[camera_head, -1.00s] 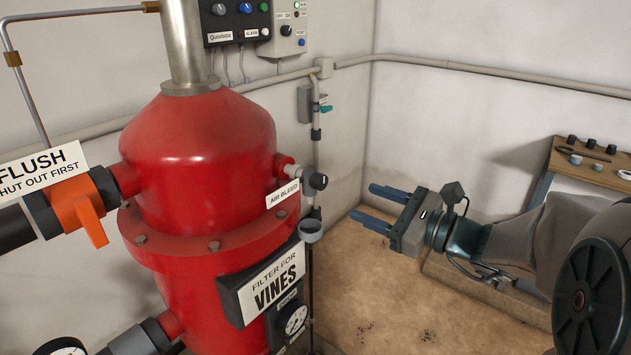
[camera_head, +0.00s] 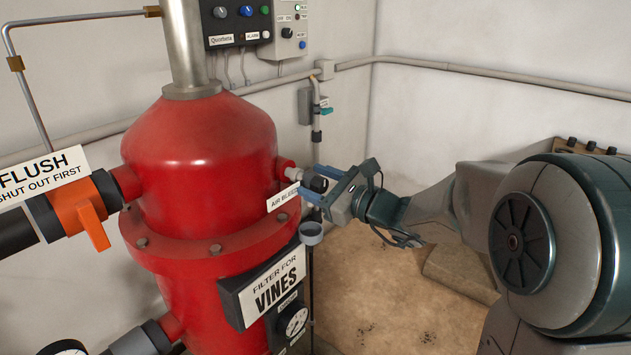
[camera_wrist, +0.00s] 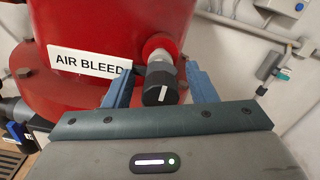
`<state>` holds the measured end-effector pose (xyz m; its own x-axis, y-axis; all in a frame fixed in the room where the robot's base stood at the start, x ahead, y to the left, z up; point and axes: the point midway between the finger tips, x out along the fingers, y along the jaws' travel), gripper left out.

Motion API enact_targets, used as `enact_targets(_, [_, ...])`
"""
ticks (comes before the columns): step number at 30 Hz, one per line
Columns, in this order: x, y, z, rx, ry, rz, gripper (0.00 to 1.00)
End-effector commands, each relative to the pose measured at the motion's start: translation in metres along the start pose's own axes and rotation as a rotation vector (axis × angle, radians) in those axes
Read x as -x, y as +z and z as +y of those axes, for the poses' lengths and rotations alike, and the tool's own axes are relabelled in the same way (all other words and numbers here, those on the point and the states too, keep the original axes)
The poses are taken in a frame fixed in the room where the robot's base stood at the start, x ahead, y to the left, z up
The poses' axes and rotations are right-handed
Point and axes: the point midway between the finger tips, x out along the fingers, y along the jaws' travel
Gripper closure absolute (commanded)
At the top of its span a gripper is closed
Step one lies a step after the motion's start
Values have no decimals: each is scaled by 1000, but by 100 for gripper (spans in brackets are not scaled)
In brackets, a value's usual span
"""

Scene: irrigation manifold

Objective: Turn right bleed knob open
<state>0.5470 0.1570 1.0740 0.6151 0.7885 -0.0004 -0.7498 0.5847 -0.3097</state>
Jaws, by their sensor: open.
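The black bleed knob (camera_head: 317,184) sits on a short pale stem on the right side of the red filter tank (camera_head: 205,150), by the "AIR BLEED" label (camera_head: 283,197). In the wrist view the knob (camera_wrist: 160,88) shows a white line on its face, tilted from upright. My gripper (camera_head: 322,186) is open, with its blue fingers reaching to either side of the knob. In the wrist view one finger (camera_wrist: 117,90) is left of the knob and the other (camera_wrist: 201,85) right of it, with gaps showing.
An orange flush handle (camera_head: 90,222) is on the tank's left. A grey cup (camera_head: 311,233) on a thin pipe stands just below the gripper. The floor to the right is mostly clear.

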Motion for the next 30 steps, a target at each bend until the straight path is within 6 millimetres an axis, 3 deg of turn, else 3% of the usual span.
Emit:
enact_targets(7, [-1, 0, 0, 0, 0, 0, 49])
enact_targets(8, [-1, 0, 0, 0, 0, 0, 54])
enact_targets(12, [-1, 0, 0, 0, 0, 0, 93])
enact_targets(23, [0, 1, 0, -37, 0, 0, 93])
enact_targets(30, [0, 1, -1, -172, 0, 1, 93])
